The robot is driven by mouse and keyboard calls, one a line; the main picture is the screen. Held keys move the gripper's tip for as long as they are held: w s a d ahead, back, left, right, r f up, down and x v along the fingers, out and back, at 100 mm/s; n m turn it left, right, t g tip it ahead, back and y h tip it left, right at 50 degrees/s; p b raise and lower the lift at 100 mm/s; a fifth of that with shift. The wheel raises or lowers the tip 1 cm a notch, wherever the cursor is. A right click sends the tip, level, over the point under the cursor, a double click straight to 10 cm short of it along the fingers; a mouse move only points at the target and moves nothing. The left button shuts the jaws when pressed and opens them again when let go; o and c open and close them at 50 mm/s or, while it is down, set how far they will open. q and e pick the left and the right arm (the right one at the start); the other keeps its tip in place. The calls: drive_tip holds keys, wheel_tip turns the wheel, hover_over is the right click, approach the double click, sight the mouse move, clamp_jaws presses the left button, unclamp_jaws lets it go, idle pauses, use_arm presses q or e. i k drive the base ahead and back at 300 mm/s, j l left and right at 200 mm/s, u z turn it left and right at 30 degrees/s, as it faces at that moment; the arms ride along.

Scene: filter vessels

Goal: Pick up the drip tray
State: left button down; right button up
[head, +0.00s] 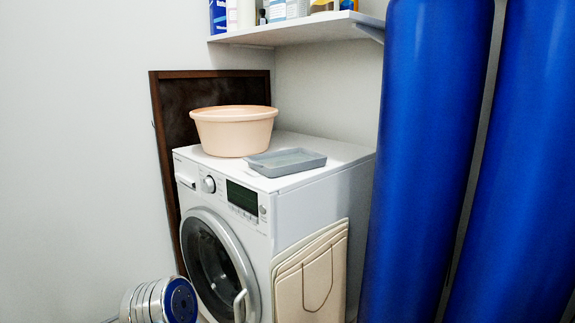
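The drip tray (288,164) is a shallow grey rectangular tray with a raised rim. It lies flat on top of the white washing machine (325,196), near its front right edge. Its inside looks empty. Neither of my grippers is in the head view, and nothing is touching the tray.
A peach-coloured basin (234,136) stands on the machine just left of the tray. A white shelf (300,30) with bottles hangs above. Tall blue vessels (428,150) stand close on the right. Beige folded panels or bags (312,275) lean against the machine's side.

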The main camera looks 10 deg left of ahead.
sight(276, 164)
drive_tip(key=i+j+z, duration=0.15)
drive_tip(key=j, duration=0.35)
drive_tip(key=i+j+z, duration=0.1)
drive_tip(key=j, duration=0.45)
drive_tip(key=i+j+z, duration=0.15)
drive_tip(key=j, duration=0.4)
